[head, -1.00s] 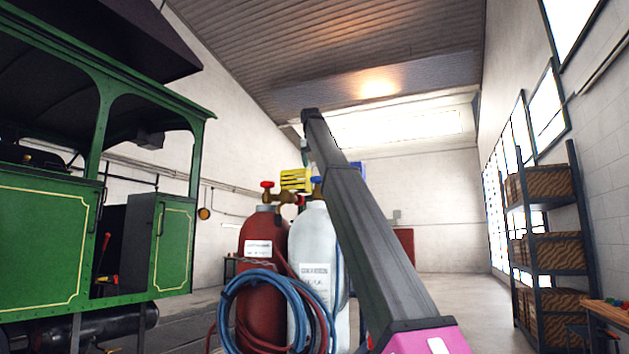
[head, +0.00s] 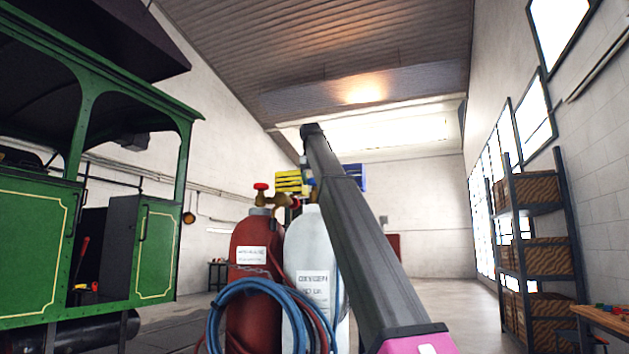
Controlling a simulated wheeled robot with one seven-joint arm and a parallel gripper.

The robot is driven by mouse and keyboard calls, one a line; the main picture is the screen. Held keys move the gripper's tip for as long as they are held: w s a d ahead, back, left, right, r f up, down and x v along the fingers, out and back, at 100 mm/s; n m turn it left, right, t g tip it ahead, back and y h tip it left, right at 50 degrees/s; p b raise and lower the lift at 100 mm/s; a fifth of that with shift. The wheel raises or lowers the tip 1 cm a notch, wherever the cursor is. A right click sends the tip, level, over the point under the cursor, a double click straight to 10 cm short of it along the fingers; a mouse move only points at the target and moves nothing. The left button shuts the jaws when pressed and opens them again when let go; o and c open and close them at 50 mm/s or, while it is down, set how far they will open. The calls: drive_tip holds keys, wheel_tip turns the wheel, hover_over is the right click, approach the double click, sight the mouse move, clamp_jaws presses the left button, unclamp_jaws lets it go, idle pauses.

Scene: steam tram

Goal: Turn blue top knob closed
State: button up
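Whether the knob is open or closed cannot be seen. A red knob (head: 261,187) tops the red cylinder's brass valve. My arm rises in front, and its far part bends down behind the upper link, close to the blue knob. My gripper is almost wholly hidden there, so its fingers and any contact cannot be made out.
A coiled blue hose (head: 217,318) hangs in front of the cylinders. A green steam tram (head: 28,245) stands at left. A shelf with wooden crates (head: 535,254) and a workbench (head: 603,317) stand at right. The floor (head: 452,300) between cylinders and shelf is clear.

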drive_tip(key=c, duration=0.4)
drive_tip(key=shift+m, duration=0.3)
drive_tip(key=shift+m+h, duration=0.3)
drive_tip(key=shift+m, duration=0.2)
drive_tip(key=o, duration=0.6)
drive_tip(key=shift+o, duration=0.2)
